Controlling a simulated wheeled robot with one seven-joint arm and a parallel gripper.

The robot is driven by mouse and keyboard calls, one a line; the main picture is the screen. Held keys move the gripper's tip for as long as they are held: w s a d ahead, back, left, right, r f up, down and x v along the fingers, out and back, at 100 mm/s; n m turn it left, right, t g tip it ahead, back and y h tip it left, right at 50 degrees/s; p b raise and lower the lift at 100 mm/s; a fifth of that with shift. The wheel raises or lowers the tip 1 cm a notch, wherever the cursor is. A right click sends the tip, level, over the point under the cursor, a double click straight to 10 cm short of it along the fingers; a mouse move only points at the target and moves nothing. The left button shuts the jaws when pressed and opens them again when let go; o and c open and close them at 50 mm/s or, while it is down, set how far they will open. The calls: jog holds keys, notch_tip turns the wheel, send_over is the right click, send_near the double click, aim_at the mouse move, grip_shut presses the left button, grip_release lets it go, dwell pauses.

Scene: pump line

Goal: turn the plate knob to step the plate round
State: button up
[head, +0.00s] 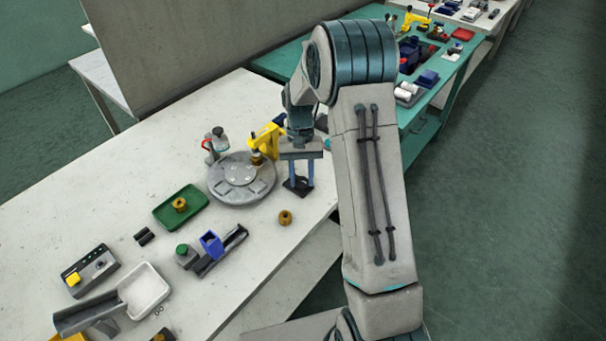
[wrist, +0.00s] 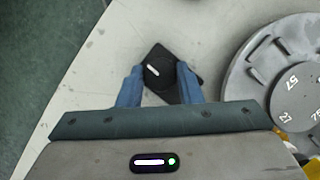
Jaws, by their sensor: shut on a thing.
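The plate knob (wrist: 157,72) is a round black knob with a white bar mark, on a dark square base (head: 299,187). My gripper (wrist: 158,84) is above the base with its blue fingers shut on the knob, one on each side. In the head view my gripper (head: 298,180) hides most of the knob. The round grey plate (head: 240,182) lies left of the knob in the head view, with recesses round its rim. In the wrist view its edge shows at the right, with a numbered centre disc (wrist: 298,102) bearing numbers such as 57 and 27.
A yellow press (head: 268,140) and a small stand with a red part (head: 214,144) rise at the plate's far edge. A brass ring (head: 285,217) lies near the table's front edge. A green tray (head: 181,207) and a blue part (head: 211,244) stand to the left.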

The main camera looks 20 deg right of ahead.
jog(key=shift+w+r, duration=0.1)
jog(key=shift+w, duration=0.1)
dwell(0.3)
jog(key=o, duration=1)
jog(key=shift+c, duration=0.2)
jog(key=a+v, duration=0.1)
jog(key=v, duration=1.2)
jog(key=shift+d+r, duration=0.4)
jog(key=shift+d, duration=0.05)
jog(key=shift+s, duration=0.1)
jog(key=s+r+n+t, duration=0.1)
jog(key=s+r+t, duration=0.45)
jog(key=s, duration=0.75)
jog(key=s+f+t, duration=0.1)
jog(key=s+t, duration=0.1)
jog(key=s, duration=1.1)
jog(key=shift+s+a+n+h, duration=0.3)
jog(key=shift+n+h, duration=0.1)
